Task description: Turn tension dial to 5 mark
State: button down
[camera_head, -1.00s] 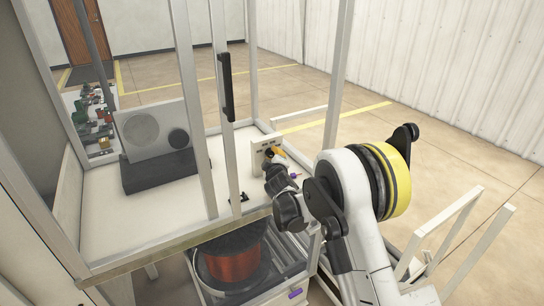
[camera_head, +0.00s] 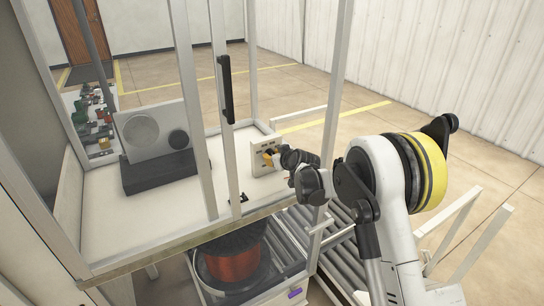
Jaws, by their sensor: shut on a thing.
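A small pale panel (camera_head: 259,146) stands upright at the right end of the white bench. An orange-yellow dial (camera_head: 267,158) is on its face, with small dark marks around it. My gripper (camera_head: 277,156) reaches the panel from the right and is shut on the dial. The fingers cover part of the dial. The numbers, including the 5 mark, are too small to read.
White upright posts (camera_head: 337,110) and a framed door with a black handle (camera_head: 226,88) stand around the bench (camera_head: 95,225). A grey device (camera_head: 155,135) sits on it. A copper wire spool (camera_head: 232,262) and rollers (camera_head: 355,245) lie below.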

jog(key=m+g+y, duration=0.1)
jog(key=m+y, duration=0.1)
jog(key=shift+w+d+m+b, duration=0.1)
jog(key=shift+d+m+b, duration=0.05)
jog(key=shift+m+b, duration=0.2)
jog(key=shift+f+m+g+y+b, duration=0.15)
jog(key=shift+m+g+y+b, duration=0.25)
jog(key=shift+m+g+y, duration=0.65)
jog(key=m+y+b, duration=0.1)
jog(key=m+y, duration=0.1)
jog(key=m, duration=0.1)
jog(key=shift+f, duration=0.1)
jog(key=m+y+b, duration=0.2)
jog(key=m, duration=0.1)
jog(key=c, duration=1.1)
grip_release()
jog(key=shift+o, duration=0.2)
